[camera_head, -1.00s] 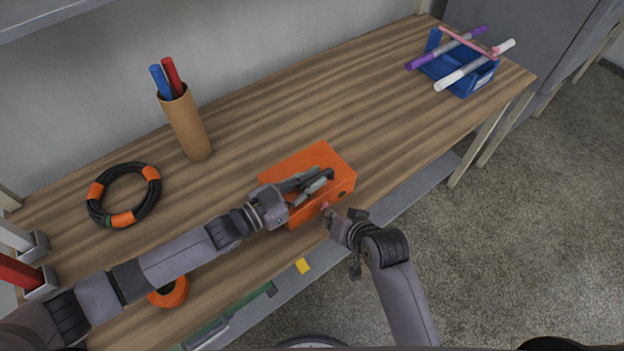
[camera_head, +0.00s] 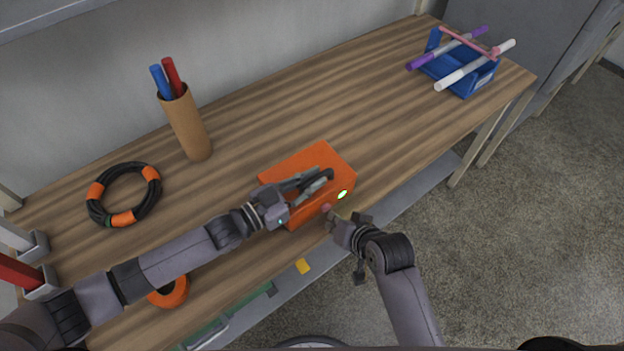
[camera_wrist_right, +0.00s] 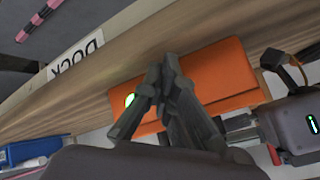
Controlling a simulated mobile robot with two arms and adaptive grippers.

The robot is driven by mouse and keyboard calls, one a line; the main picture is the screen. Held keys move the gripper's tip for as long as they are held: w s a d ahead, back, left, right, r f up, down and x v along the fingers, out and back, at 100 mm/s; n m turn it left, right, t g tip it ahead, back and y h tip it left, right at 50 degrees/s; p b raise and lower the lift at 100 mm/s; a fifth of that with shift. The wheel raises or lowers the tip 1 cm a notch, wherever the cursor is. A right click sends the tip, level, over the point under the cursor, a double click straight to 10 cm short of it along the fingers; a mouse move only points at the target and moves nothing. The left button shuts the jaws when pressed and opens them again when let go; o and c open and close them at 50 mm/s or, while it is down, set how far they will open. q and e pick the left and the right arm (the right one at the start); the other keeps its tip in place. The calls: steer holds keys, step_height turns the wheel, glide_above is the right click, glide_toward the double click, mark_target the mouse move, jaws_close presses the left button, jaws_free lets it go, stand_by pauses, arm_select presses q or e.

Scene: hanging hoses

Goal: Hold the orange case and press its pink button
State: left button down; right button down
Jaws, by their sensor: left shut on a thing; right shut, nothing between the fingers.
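The orange case (camera_head: 330,157) sits on the wooden bench near its front edge. My left gripper (camera_head: 318,181) is shut on the case, its fingers lying across it. The pink button (camera_head: 327,208) is on the case's front face, partly hidden by my right gripper. An oval light (camera_head: 342,195) on that face glows green, and it also shows in the right wrist view (camera_wrist_right: 130,99). My right gripper (camera_head: 336,219) is shut and empty, its tips just in front of the button. I cannot tell whether they touch it. In the right wrist view its fingers hide the button.
A blue tray (camera_head: 478,82) with pens stands at the far right. A brown pen cup (camera_head: 187,128), a coiled black hose (camera_head: 96,207) and an orange ring (camera_head: 172,294) are on the left. The bench between case and tray is clear.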

arm_select(q)
steer(key=shift+s+a+f, duration=0.1)
steer(key=shift+f, duration=0.4)
arm_select(e)
steer(key=s+d, duration=0.3)
steer(key=s, duration=0.2)
steer(key=shift+d, duration=0.2)
arm_select(q)
steer(key=c, duration=1.6)
jaws_free()
steer(key=shift+r, duration=0.1)
steer(key=shift+o, duration=0.2)
steer(key=shift+w+r, duration=0.15)
steer(key=shift+w, duration=0.05)
arm_select(e)
steer(key=shift+w+f, duration=0.1)
arm_select(q)
steer(key=shift+s+a, duration=0.2)
steer(key=shift+s, duration=0.05)
steer(key=v, duration=1.1)
steer(key=shift+a, duration=0.2)
steer(key=shift+s, duration=0.15)
